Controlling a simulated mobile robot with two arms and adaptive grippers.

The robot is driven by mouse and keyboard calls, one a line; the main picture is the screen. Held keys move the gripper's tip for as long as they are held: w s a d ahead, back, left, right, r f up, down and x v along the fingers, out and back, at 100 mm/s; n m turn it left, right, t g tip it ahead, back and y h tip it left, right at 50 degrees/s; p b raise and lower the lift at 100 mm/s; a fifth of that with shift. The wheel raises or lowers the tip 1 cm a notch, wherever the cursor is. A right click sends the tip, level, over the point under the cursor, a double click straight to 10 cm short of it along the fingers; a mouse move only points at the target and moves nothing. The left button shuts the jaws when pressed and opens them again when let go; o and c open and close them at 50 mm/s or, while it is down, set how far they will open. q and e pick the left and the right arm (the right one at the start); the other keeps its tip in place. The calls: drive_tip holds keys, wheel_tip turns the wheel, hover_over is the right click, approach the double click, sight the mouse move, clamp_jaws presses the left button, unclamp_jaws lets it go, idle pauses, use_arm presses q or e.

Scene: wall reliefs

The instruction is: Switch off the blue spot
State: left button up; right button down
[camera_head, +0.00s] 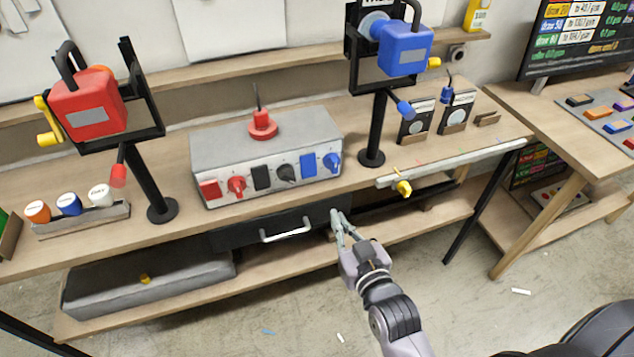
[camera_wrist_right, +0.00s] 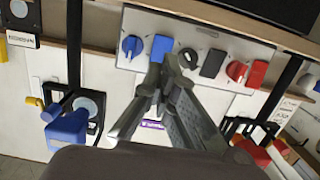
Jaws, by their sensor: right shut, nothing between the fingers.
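The blue spot (camera_head: 403,48) stands on a black post at the back right of the bench; it also shows in the right wrist view (camera_wrist_right: 68,128). I cannot tell whether it is lit. A grey control box (camera_head: 265,140) carries red, black and blue flat switches and knobs. The blue switch (camera_head: 309,164) and blue knob (camera_head: 332,162) are at its right end. My right gripper (camera_head: 336,214) is shut and empty, in front of and below that end. In the right wrist view its fingertips (camera_wrist_right: 166,62) overlap the blue switch (camera_wrist_right: 161,46), beside the blue knob (camera_wrist_right: 131,46); contact is unclear.
A red spot (camera_head: 87,103) stands at the left, above a tray of coloured knobs (camera_head: 80,218). A drawer (camera_head: 270,232) lies below the bench edge. A grey rail (camera_head: 450,163) runs along the right edge.

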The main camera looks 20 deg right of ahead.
sight(313, 176)
drive_tip(key=w+p, duration=0.1)
drive_tip(key=w, duration=0.3)
drive_tip(key=w+f+p, duration=0.1)
drive_tip(key=w, duration=0.4)
drive_tip(key=w+f+p, duration=0.1)
drive_tip(key=w, duration=0.4)
drive_tip(key=shift+a+f, duration=0.1)
drive_tip(key=shift+a, duration=0.15)
drive_tip(key=shift+f+b, duration=0.2)
drive_tip(key=shift+b, duration=0.2)
drive_tip(key=shift+w+f+t+b, duration=0.35)
drive_tip(key=shift+t+b, duration=0.15)
drive_tip(key=shift+b, duration=0.75)
drive_tip(key=shift+r+p, duration=0.4)
drive_tip(key=shift+p, duration=0.05)
drive_tip(key=shift+s, duration=0.1)
